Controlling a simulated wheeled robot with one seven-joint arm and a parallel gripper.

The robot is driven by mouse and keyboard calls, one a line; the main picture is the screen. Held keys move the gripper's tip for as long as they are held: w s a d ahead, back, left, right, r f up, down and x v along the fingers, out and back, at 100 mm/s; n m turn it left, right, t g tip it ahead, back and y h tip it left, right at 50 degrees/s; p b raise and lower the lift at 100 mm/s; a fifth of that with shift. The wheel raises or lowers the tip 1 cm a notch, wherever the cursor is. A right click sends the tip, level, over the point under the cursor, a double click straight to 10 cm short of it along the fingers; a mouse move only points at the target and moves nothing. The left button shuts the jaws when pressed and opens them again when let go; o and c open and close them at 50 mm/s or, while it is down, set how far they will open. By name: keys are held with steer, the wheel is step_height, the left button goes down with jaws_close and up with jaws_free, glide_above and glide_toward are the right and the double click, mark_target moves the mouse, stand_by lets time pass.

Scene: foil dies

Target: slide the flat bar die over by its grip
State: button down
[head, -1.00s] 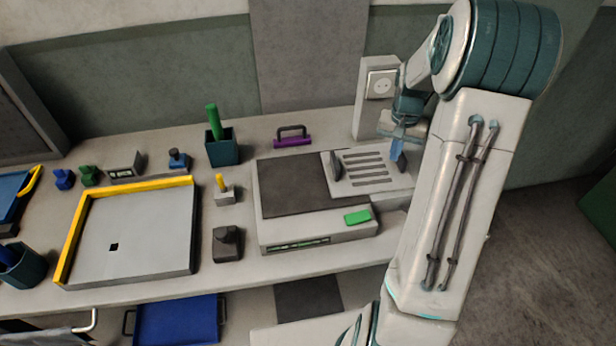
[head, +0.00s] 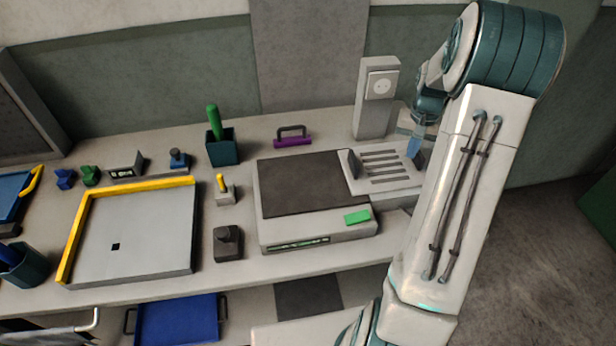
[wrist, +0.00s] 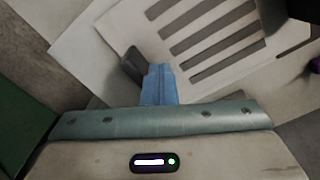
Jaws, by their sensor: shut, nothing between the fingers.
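The purple flat bar die (head: 292,142), with a dark arched grip (head: 291,130), lies on the bench behind the press in the head view. A small purple patch shows at the right edge of the wrist view. My gripper (head: 415,147) is well to its right, above the right end of a slotted light-grey plate (head: 365,184). Its blue fingers are shut and empty. In the wrist view, the fingers (wrist: 158,85) are beside a dark upright tab (wrist: 131,66) on the slotted plate (wrist: 190,40). Whether they touch the tab I cannot tell.
The slotted plate overlaps the right part of a press with a dark bed (head: 300,190) and a green button (head: 357,217). A grey post with a socket (head: 380,85) stands behind. Left are a teal cup (head: 222,151), small stamps and a yellow-edged tray (head: 150,245).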

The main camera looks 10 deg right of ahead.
steer(key=shift+d+p, duration=0.55)
steer(key=shift+d, duration=2.7)
steer(key=shift+a, duration=0.85)
step_height(320, 180, up, 9)
steer(key=p, duration=0.5)
steer(key=shift+a, duration=0.1)
steer(key=s+a+r+n+t, duration=0.1)
steer(key=s+a+r, duration=0.3)
steer(key=a, duration=0.3)
steer(key=s+a+r+n+t+b, duration=0.1)
steer(key=s+a+r+n, duration=0.2)
steer(key=a, duration=0.5)
steer(key=s+a+r+t, duration=0.1)
steer(key=s+a+r, duration=0.35)
steer(key=a, duration=0.25)
steer(key=s+a+f+n, duration=0.2)
steer(key=s+a, duration=0.4)
steer(key=s, duration=0.3)
steer(key=shift+s+t+b, duration=0.35)
steer(key=shift+t+b, duration=0.05)
steer(key=shift+b, duration=0.05)
